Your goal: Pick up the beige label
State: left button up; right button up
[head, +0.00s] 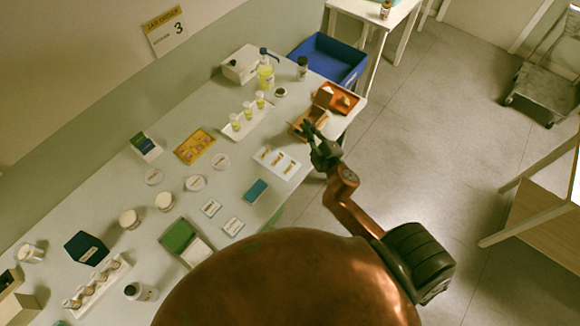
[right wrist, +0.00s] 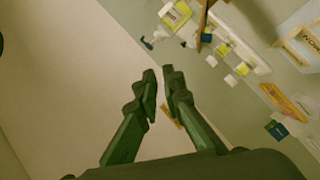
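A white card (head: 268,166) lies near the table's front edge in the head view. Small tan-yellow strips rest on it, among them a beige label (head: 277,159); I cannot tell the strips apart by shade. My right gripper (head: 311,133) hovers beside and to the right of the card, near the brown box. In the right wrist view the two fingers (right wrist: 160,78) stand a little apart with nothing visible between them. A yellow-orange piece (right wrist: 171,114) shows partly hidden behind the right finger; I cannot tell what it is. My left gripper is not in view.
An orange-brown box (head: 345,101) stands at the table's right end, close to my right gripper. A blue phone-like block (head: 256,190) lies in front. A blue bin (head: 328,60) stands beyond the table.

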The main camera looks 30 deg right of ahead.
jog(key=w+a+r+n+t+y, duration=0.2)
jog(key=a+r+n+y, duration=0.5)
jog(key=a+r+n, duration=0.25)
jog(key=s+a+n+g+y, duration=0.2)
jog(key=a+n+g+y, duration=0.4)
jog(key=a+n, duration=0.5)
jog(key=n+g+h, duration=0.8)
jog(key=n+h, duration=0.1)
send_near(294, 161)
jog(key=w+a, duration=0.1)
jog(key=shift+n, duration=0.25)
jog(key=x, duration=0.2)
jog(key=p+x, duration=0.1)
jog(key=x, duration=0.2)
jog(key=p+x, duration=0.1)
jog(key=x, duration=0.2)
jog(key=shift+s+d+f, duration=0.35)
grip_shut()
jog(key=shift+r, duration=0.1)
